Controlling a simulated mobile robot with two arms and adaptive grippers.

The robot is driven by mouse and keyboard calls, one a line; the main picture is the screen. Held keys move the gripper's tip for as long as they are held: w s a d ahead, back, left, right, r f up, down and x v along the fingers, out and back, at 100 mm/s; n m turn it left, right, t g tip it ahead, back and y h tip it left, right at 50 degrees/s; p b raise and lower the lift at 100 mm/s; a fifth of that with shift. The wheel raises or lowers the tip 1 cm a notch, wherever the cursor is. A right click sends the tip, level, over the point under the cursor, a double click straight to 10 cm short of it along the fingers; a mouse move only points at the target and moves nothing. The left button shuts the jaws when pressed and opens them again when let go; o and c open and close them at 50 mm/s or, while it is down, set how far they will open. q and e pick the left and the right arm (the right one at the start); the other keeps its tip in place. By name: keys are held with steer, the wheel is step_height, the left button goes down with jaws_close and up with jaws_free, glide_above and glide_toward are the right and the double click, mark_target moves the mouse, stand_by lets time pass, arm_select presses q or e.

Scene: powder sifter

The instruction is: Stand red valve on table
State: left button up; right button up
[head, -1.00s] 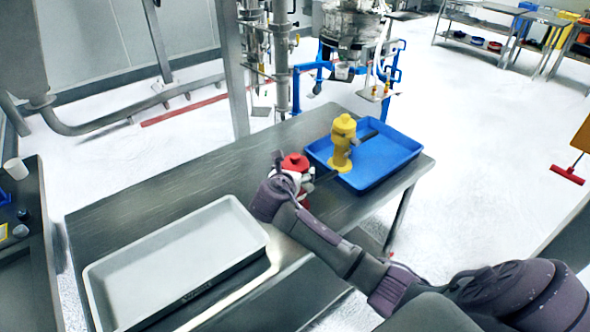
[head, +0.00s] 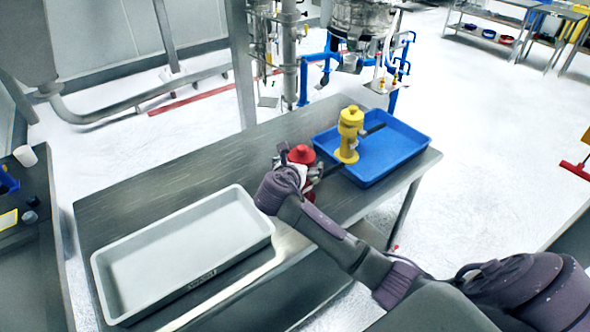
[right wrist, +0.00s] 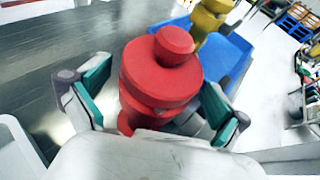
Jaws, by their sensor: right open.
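The red valve (head: 301,155) stands upright on the metal table (head: 190,165), between the grey tray and the blue tray. In the right wrist view the red valve (right wrist: 162,75) fills the middle, its round top toward the camera. My right gripper (head: 300,175) is at the valve, and its arm hides the valve's lower part. In the right wrist view my right gripper (right wrist: 150,100) is open, with one green-padded finger on each side of the valve. Whether the pads touch it is hard to tell. My left gripper is out of view.
A yellow valve (head: 349,133) stands at the left side of the blue tray (head: 405,155), close behind the red one. An empty grey tray (head: 180,250) lies at the table's front left. The table's back left is clear.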

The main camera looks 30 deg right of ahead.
steer(key=b+v, duration=0.1)
steer(key=v, duration=1)
